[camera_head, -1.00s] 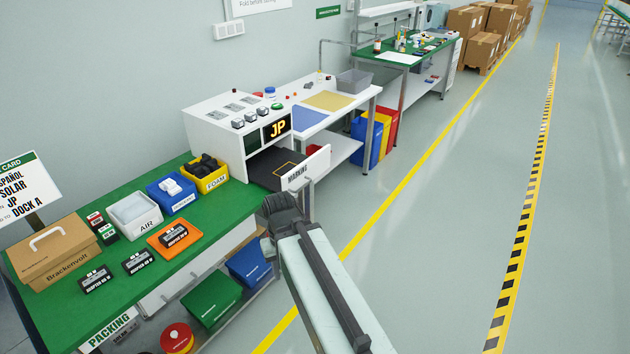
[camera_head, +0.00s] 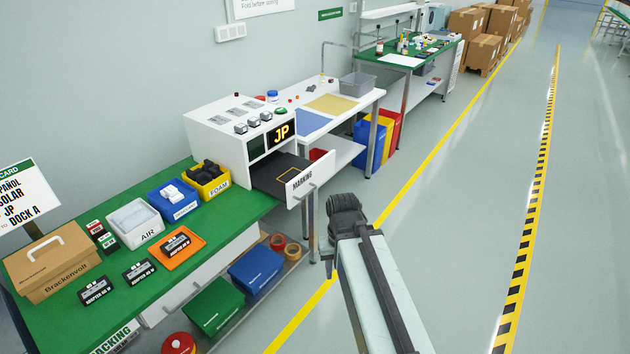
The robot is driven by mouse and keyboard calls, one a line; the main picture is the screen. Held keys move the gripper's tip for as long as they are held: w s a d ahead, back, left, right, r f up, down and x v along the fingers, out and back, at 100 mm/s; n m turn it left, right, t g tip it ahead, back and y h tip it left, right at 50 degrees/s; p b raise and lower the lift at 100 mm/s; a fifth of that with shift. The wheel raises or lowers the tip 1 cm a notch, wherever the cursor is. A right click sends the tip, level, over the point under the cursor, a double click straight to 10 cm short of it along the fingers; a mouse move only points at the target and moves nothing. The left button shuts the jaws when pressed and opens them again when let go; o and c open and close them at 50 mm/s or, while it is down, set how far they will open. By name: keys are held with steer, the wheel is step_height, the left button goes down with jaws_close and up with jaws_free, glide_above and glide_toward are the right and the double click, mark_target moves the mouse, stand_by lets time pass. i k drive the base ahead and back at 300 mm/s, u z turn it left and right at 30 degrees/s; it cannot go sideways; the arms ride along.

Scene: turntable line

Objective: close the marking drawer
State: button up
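The marking drawer (camera_head: 308,177) is pulled out from the white marking machine (camera_head: 222,137). Its white front reads MARKING and carries a handle on the outside. Its dark tray with a yellow outline shows behind the front. The machine's display reads JP. My gripper (camera_head: 338,262) is at the end of my arm, to the right of and in front of the drawer front, apart from it. The fingers are mostly hidden by the dark wrist, so I cannot tell whether they are open.
The green packing bench (camera_head: 75,221) at left holds a cardboard box (camera_head: 55,262), an orange tray (camera_head: 178,262) and several bins. The floor to the right (camera_head: 480,200) is clear.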

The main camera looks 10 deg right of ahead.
mark_target(289, 179)
steer(key=u, duration=0.05)
steer(key=i, duration=1)
steer(key=u, duration=0.7)
steer(key=k, duration=0.65)
steer(key=u, duration=0.35)
steer(key=i, duration=0.5)
steer(key=z, duration=0.1)
